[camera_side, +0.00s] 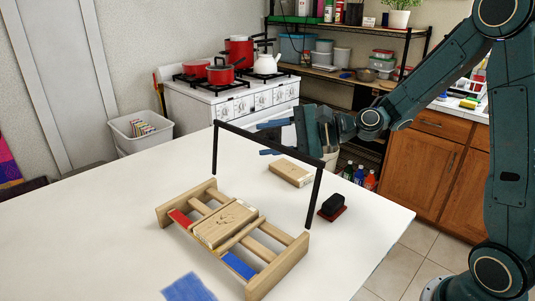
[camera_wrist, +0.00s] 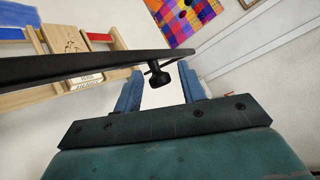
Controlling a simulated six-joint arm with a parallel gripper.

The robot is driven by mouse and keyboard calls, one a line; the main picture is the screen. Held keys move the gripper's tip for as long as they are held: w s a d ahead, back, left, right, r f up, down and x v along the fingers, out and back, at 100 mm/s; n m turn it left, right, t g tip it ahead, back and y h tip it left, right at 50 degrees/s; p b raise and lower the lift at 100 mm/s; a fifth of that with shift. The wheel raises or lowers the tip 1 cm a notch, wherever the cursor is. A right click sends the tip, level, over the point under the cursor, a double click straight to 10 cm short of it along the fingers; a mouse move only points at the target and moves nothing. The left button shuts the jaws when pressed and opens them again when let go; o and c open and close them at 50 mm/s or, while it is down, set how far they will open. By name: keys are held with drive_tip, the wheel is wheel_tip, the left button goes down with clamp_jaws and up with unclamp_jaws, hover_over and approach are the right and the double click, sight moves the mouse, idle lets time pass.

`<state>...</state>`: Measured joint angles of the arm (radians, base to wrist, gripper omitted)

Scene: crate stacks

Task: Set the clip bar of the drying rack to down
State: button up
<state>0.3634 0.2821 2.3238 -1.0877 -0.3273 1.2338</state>
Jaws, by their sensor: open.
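The drying rack (camera_side: 288,262) is a low wooden frame with slats on the white table. Its black clip bar (camera_side: 240,134) stands raised on two upright legs above the rack's far side. In the wrist view the clip bar (camera_wrist: 50,68) crosses the left half, close to the camera. My gripper (camera_side: 260,139) is open at the bar's height, fingers pointing left, near the bar's middle in the picture. In the wrist view the open gripper (camera_wrist: 162,78) has a small black knob-like piece (camera_wrist: 160,76) between its fingers. I cannot tell whether anything touches.
A wooden box (camera_side: 226,224) lies on the slats, between red and blue patches. A wooden block (camera_side: 291,173) and a black stamp-like thing on a red base (camera_side: 332,206) are on the table beyond the rack. A blue patch (camera_side: 188,288) marks the front. The table's left is clear.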

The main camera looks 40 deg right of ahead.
drive_tip(key=shift+w, duration=0.1)
clamp_jaws()
